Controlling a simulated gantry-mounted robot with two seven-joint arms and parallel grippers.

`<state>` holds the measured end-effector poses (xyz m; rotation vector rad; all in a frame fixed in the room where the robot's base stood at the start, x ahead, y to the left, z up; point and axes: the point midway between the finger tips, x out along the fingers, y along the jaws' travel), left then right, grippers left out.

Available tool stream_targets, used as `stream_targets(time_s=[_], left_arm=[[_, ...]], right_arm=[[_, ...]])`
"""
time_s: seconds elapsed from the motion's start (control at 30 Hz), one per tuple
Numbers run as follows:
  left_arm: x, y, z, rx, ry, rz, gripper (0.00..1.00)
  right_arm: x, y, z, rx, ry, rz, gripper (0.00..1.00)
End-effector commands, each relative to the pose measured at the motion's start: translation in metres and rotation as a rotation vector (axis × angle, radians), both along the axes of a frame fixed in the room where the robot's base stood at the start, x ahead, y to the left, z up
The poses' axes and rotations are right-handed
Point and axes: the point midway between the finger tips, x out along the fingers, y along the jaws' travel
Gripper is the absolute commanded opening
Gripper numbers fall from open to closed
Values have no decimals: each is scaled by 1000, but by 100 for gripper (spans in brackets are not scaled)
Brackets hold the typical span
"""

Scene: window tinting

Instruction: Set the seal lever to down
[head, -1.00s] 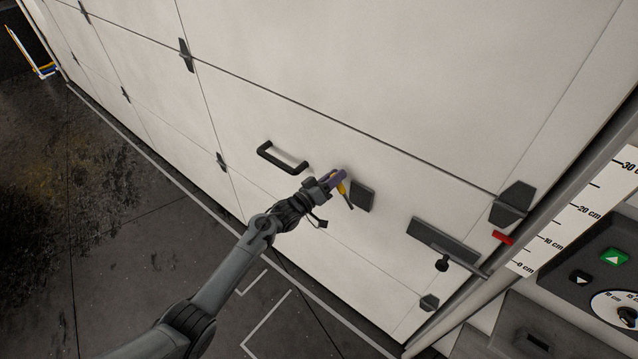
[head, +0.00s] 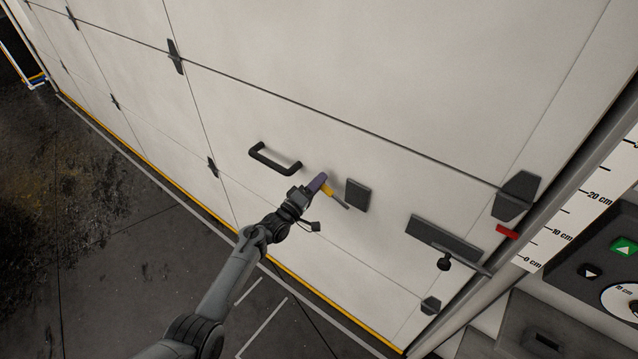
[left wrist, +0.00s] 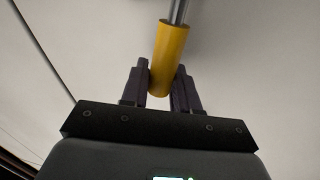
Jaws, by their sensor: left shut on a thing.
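The seal lever has a yellow grip (head: 327,188) and a thin grey rod, beside a dark square plate (head: 357,195) low on the white door. The rod slopes from the grip down and right toward the plate's lower left side; its pivot is not clear. My left gripper (head: 318,183) is shut on the yellow grip. In the left wrist view the yellow grip (left wrist: 170,58) stands between the two dark fingers, its metal rod (left wrist: 180,10) running up out of the picture. My right gripper is not in view.
A black pull handle (head: 274,159) is on the door, up and left of the lever. A dark latch bar (head: 443,238) with a knob is at the right. A yellow strip (head: 318,288) runs along the door's bottom edge. A control panel (head: 608,262) and a centimetre scale (head: 575,220) stand at far right.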

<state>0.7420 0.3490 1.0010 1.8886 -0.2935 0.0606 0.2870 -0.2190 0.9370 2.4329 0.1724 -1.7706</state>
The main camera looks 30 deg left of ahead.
Motion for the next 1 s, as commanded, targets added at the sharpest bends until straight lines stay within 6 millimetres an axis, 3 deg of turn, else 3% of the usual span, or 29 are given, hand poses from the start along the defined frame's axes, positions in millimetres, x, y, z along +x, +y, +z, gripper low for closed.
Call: stream_targets(time_s=[0.37, 0.4, 0.5, 0.83, 1.0], left_arm=[[-1, 1, -4, -8, 8, 3, 0], [-1, 1, -4, -8, 8, 2, 34], [-1, 1, -4, -8, 7, 1, 48], [-2, 1, -2, -6, 4, 1, 48], [-15, 3, -5, -7, 5, 2, 48]], right_arm=[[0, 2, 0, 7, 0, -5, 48], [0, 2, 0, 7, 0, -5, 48], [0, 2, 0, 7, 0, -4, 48], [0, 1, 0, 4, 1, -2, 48], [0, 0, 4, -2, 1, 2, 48]])
